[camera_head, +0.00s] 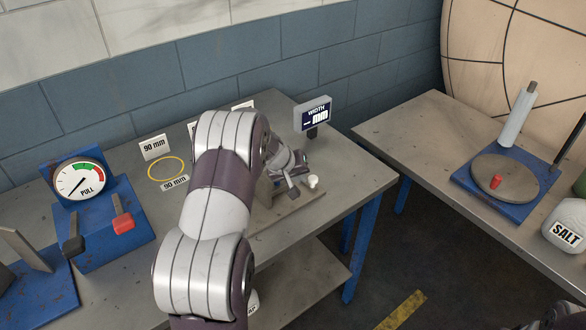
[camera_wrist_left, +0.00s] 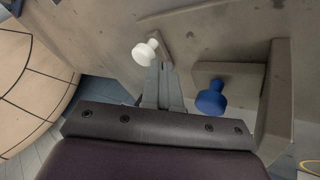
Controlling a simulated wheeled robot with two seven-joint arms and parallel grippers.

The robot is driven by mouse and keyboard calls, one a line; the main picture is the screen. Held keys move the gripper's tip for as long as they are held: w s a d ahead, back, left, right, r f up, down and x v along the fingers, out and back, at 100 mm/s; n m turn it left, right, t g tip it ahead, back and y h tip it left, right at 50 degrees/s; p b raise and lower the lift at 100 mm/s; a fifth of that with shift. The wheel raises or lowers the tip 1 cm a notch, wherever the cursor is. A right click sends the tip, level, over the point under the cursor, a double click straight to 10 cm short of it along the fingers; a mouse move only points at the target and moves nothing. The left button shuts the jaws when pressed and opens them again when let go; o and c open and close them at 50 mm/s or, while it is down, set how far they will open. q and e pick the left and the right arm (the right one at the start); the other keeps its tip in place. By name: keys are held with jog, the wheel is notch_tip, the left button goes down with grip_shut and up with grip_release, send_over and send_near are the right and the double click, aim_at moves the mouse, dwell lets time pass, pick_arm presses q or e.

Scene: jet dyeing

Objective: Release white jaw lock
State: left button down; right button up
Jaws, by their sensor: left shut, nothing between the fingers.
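The white knob of the jaw lock (camera_head: 313,181) stands at the right end of a grey fixture plate (camera_head: 285,205) on the table. In the left wrist view the white knob (camera_wrist_left: 147,52) shows just beyond my fingertips. A blue knob (camera_wrist_left: 212,98) sits on a grey block to the right in that view. My left gripper (camera_head: 293,190) is shut and empty, close beside the white knob. Its closed fingers (camera_wrist_left: 160,72) point toward the white knob; whether they touch it I cannot tell. My left arm hides much of the fixture in the head view.
A width display (camera_head: 313,116) stands behind the fixture. A yellow ring (camera_head: 166,169) with 90 mm cards lies left of my arm. A blue pull gauge (camera_head: 82,182) stands at the left. A second table at right holds a round plate (camera_head: 505,178) and a salt bag (camera_head: 567,228).

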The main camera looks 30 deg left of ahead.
pick_arm(q)
jog(key=shift+w+f, duration=0.3)
jog(key=shift+f, duration=0.2)
jog(key=shift+d, duration=0.1)
